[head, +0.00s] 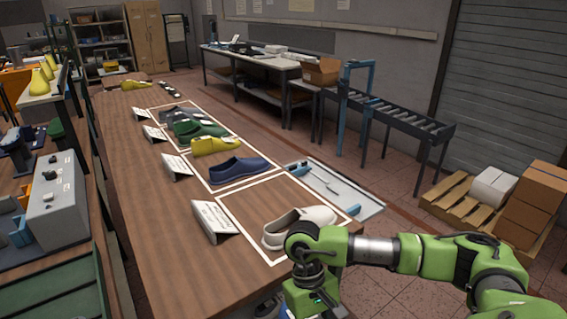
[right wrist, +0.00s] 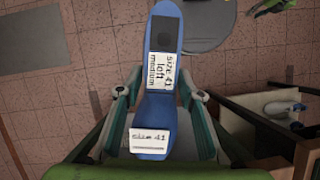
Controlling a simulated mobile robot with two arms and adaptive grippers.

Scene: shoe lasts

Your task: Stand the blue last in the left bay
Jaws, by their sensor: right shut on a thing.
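The blue last (right wrist: 163,95) fills the middle of the right wrist view, long and narrow, with a dark square and round mark at its far end. One white label on it reads "size 41 left medium"; another near my palm reads "size 41". My right gripper (right wrist: 160,98) is shut on it, one finger on each side. The last is over the tiled floor in this view. In the head view my right wrist is at the bottom, beyond the table's near right corner, and its fingers are hidden or cut off. I cannot identify the left bay. My left gripper is not in view.
The long wooden table (head: 150,225) carries white-outlined areas with angled signs, a white shoe (head: 298,228), a navy shoe (head: 239,170), a yellow one (head: 215,145) and a green one (head: 199,129).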

